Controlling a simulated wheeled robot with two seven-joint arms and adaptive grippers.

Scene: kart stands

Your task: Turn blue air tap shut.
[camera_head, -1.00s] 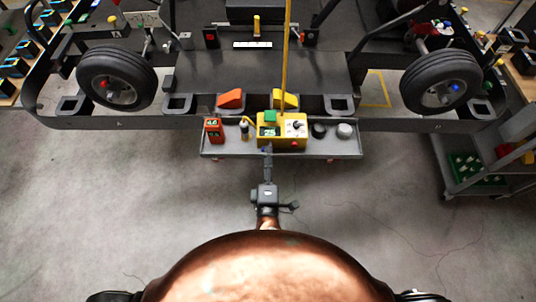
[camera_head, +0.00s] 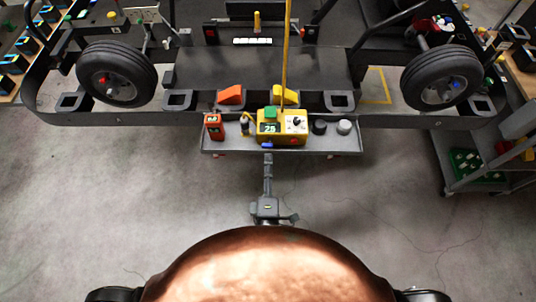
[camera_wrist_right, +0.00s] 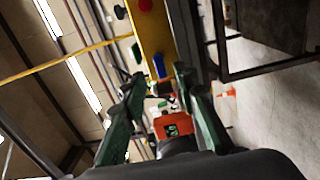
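The blue air tap (camera_head: 267,145) is a small blue lever low on the front of the yellow box (camera_head: 291,138). In the head view it lies crosswise, just beyond the tip of my right gripper (camera_head: 268,160). In the right wrist view the tap (camera_wrist_right: 160,66) shows past the fingertips, on the side of the yellow box (camera_wrist_right: 152,32). The two green-grey fingers of my right gripper (camera_wrist_right: 160,78) stand apart there, with nothing seen held between them. I cannot tell its exact gap to the tap. My left gripper is not in view.
The yellow box stands on a grey tray (camera_head: 340,145) with an orange meter (camera_head: 213,127) at left and black (camera_head: 319,127) and grey (camera_head: 344,127) knobs at right. A yellow hose (camera_head: 286,50) rises from it. The kart stand is behind; the floor in front is clear.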

